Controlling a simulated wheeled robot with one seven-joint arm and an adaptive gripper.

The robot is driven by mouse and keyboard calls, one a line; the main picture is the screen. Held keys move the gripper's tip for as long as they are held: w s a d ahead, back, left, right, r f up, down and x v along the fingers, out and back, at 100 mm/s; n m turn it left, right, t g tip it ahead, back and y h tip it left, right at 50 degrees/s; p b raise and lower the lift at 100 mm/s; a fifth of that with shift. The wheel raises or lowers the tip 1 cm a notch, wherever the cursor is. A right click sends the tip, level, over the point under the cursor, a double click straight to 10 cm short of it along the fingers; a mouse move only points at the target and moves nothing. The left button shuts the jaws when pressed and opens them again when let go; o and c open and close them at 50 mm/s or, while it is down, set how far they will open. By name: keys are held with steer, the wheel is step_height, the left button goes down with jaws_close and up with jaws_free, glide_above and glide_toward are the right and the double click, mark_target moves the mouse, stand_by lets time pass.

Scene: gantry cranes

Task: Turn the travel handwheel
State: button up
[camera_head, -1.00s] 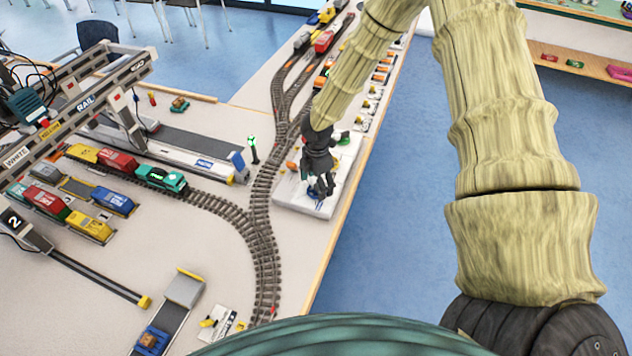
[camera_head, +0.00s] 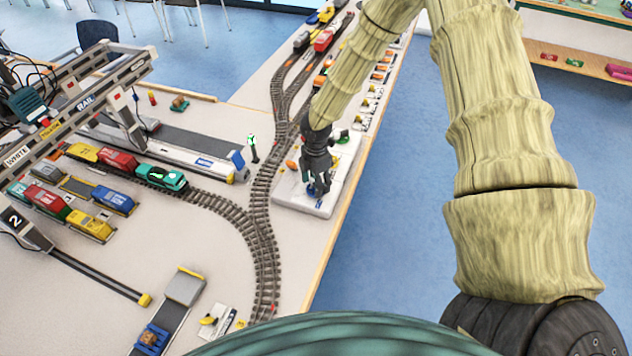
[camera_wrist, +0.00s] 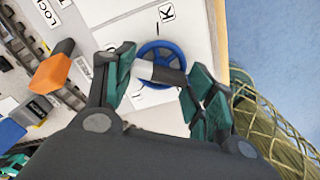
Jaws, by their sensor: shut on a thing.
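The blue handwheel (camera_wrist: 172,49) shows in the wrist view as a spoked ring on a white panel (camera_wrist: 118,34). A short cylindrical handle (camera_wrist: 160,73), pale with a dark end, stands between my gripper's green-padded fingers in front of the wheel's near rim. My gripper (camera_wrist: 158,79) is shut on this handle. The handle's join to the wheel is not clear. In the head view my gripper (camera_head: 318,182) is low over the white panel (camera_head: 290,199), with a little of the blue wheel showing among its fingers.
An orange-topped lever or block (camera_wrist: 51,73) stands left of the wheel in the wrist view. Model track (camera_head: 259,215) runs close left of the panel. A small green signal (camera_head: 252,147) and the gantry (camera_head: 85,103) stand further left. The table edge (camera_head: 345,205) is close on the right.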

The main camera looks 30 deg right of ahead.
steer(key=shift+f+m, duration=0.15)
steer(key=shift+m, duration=0.15)
steer(key=shift+m+b, duration=0.4)
steer(key=shift+m, duration=0.5)
steer(key=m+b, duration=0.1)
steer(key=m, duration=0.3)
steer(key=shift+m, duration=0.3)
steer(key=m+b, duration=0.1)
steer(key=m, duration=0.5)
steer(key=shift+m, duration=0.3)
steer(key=shift+s, duration=0.1)
steer(key=o, duration=1)
